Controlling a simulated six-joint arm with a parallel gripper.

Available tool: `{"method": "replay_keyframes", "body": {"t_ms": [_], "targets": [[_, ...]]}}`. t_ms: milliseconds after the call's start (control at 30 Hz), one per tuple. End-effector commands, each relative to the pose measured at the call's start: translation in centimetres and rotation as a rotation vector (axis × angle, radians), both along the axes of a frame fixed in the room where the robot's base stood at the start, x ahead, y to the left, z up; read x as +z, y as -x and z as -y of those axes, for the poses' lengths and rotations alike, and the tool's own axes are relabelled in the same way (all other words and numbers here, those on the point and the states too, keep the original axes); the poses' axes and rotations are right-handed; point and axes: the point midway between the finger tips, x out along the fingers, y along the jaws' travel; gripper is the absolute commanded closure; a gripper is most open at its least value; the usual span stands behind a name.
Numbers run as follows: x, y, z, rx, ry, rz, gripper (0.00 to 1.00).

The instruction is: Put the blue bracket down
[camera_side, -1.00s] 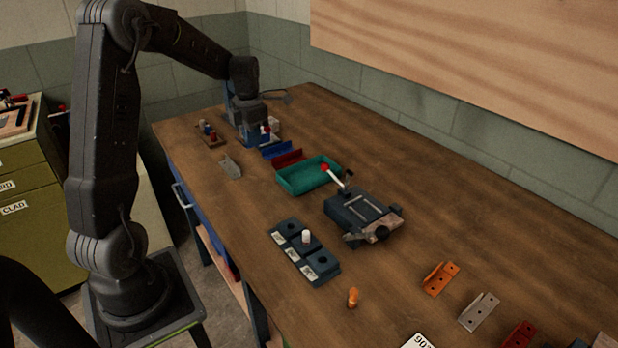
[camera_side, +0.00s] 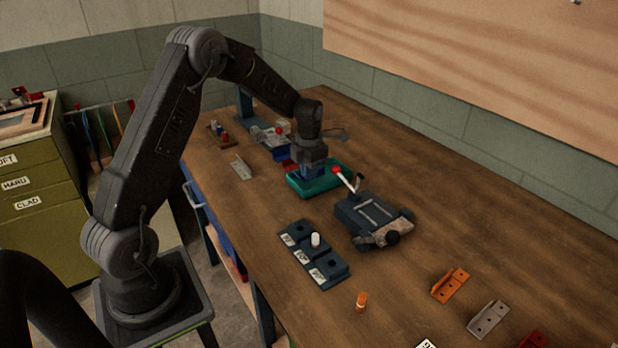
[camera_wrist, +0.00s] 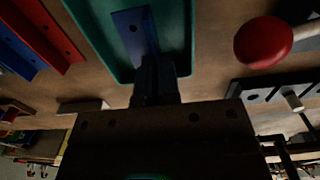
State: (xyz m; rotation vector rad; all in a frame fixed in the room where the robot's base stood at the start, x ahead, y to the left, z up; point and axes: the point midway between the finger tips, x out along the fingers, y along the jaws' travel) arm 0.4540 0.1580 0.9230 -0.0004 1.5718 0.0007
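My gripper (camera_side: 312,168) is over the teal tray (camera_side: 327,184), pointing down. In the wrist view, a blue bracket (camera_wrist: 134,32) with a hole in it sticks out from between the dark fingers (camera_wrist: 155,82), which look shut on its near end. It is inside the outline of the tray (camera_wrist: 185,45). In the side view, the held blue bracket (camera_side: 311,174) shows only as a small patch under the gripper. I cannot tell whether it touches the tray floor.
A red bracket (camera_wrist: 48,35) and another blue bracket (camera_wrist: 14,62) lie beside the tray. A dark fixture with a red-knobbed lever (camera_side: 338,170) stands close to the tray's right. A labelled block (camera_side: 314,255) and several brackets, including an orange one (camera_side: 450,285), lie nearer.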

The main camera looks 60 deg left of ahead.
Motion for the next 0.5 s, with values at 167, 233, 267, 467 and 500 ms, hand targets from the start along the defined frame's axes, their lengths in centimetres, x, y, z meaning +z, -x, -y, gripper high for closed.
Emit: {"method": "replay_keyframes", "body": {"t_ms": [167,233,267,467,500], "targets": [[-2.2,0.0,0.0,0.000,0.001,0.000,1.00],[-2.2,0.0,0.0,0.000,0.000,0.001,1.00],[-2.2,0.0,-0.1,0.000,0.000,0.001,1.00],[-2.4,0.0,0.0,0.000,0.000,0.000,1.00],[-2.5,0.0,0.0,0.000,0.001,0.000,1.00]]}}
